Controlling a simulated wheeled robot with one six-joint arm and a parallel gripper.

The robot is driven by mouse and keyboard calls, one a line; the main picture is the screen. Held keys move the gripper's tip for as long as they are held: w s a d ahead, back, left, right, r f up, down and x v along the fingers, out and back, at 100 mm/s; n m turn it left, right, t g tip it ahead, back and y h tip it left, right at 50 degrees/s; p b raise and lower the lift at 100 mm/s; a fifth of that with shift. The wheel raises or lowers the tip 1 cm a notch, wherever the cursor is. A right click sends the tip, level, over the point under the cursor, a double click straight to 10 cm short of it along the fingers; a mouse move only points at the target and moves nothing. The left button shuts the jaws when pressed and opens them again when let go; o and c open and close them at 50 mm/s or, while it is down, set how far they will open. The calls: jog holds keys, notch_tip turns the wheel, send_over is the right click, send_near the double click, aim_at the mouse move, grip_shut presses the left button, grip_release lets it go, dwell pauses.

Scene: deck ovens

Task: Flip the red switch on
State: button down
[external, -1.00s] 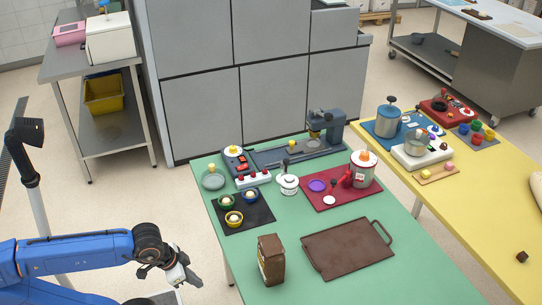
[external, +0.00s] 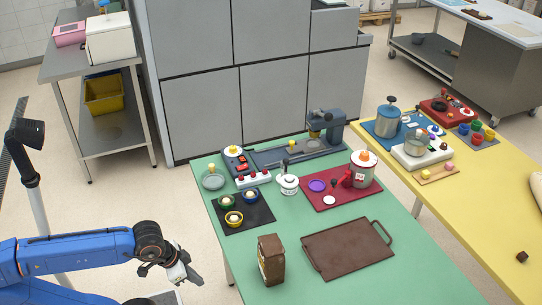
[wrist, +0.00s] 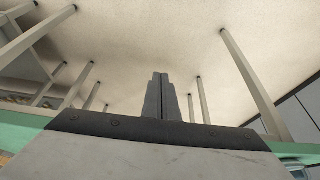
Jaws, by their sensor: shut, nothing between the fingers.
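Small red switch parts (external: 242,167) show on a dark blue-grey panel (external: 275,157) at the back left of the green table. They are too small to tell their on or off position. A white strip with several red knobs (external: 253,179) stands just in front of the panel. My gripper (external: 190,277) is off the table's left edge, at the lower left, well apart from the panel. Its fingers (wrist: 160,80) are together and empty in the wrist view. The switch does not show in the wrist view.
Between my gripper and the panel, a dark mat (external: 258,222) holds small bowls. A red mat (external: 330,203) bears a pot.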

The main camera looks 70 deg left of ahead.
aim_at(245, 166)
jog(key=w+a+r, duration=1.3)
jog(key=w+r, duration=0.3)
jog(key=r, duration=0.1)
jog(key=w+a+r, duration=0.3)
jog(key=a+r, duration=0.1)
jog(key=a, duration=0.7)
jog(key=w+a+r, duration=0.4)
jog(key=a+r, duration=0.1)
jog(key=a, duration=0.5)
jog(key=shift+a+r+g, duration=0.15)
jog(key=shift+a+g, duration=0.15)
jog(key=shift+a, duration=0.1)
jog(key=x, duration=1.4)
jog(key=shift+s, duration=0.1)
